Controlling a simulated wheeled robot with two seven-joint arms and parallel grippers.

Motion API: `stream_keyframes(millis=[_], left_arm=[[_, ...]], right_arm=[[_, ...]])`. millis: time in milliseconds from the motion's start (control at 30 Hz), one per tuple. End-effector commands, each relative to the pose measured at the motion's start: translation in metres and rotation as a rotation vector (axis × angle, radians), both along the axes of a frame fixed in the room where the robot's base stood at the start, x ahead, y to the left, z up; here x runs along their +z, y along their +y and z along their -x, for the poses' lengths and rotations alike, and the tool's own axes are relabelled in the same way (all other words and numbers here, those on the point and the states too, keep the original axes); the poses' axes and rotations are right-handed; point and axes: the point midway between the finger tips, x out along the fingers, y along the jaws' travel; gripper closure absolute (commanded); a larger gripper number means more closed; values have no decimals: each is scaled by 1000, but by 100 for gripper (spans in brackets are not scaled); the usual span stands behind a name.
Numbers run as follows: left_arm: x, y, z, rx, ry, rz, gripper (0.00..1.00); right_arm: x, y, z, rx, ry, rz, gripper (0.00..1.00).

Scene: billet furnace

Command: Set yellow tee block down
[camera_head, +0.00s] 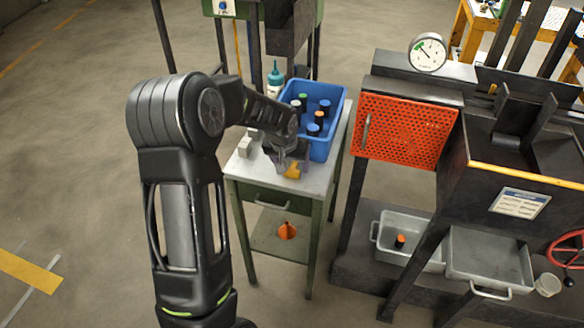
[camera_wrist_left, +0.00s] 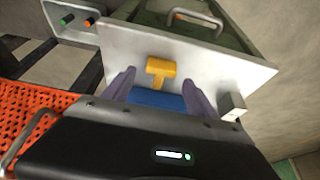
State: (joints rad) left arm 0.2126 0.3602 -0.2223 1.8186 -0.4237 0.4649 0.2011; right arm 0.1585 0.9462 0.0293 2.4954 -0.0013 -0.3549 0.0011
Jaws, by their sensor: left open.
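The yellow tee block (camera_head: 293,171) is at the front part of the small table's pale top (camera_head: 318,185), partly hidden by my left gripper. In the left wrist view the whole tee (camera_wrist_left: 160,71) shows on the pale top. My left gripper (camera_head: 288,164) is just above the table top. In the left wrist view its two fingers (camera_wrist_left: 158,88) are apart, with the tee beyond their tips and between their lines. I cannot tell whether a finger touches it. My right gripper is not in view.
A blue bin (camera_head: 326,147) holding several capped cylinders stands behind the gripper. A teal bottle (camera_head: 275,80) and a small pale block (camera_head: 245,147) are also on the table. An orange perforated panel (camera_head: 403,130) is on the right. Floor at left is clear.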

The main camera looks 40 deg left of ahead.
Motion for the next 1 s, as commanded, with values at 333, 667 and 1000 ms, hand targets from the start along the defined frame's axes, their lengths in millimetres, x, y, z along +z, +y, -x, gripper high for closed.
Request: stream_keyframes(millis=[333, 667, 1000], left_arm=[[65, -9, 25, -1, -5, -1, 33], [82, -11, 32, -1, 0, 0, 33], [81, -11, 32, 0, -1, 0, 33]], right_arm=[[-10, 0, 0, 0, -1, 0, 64], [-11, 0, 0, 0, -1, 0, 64], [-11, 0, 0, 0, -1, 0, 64]])
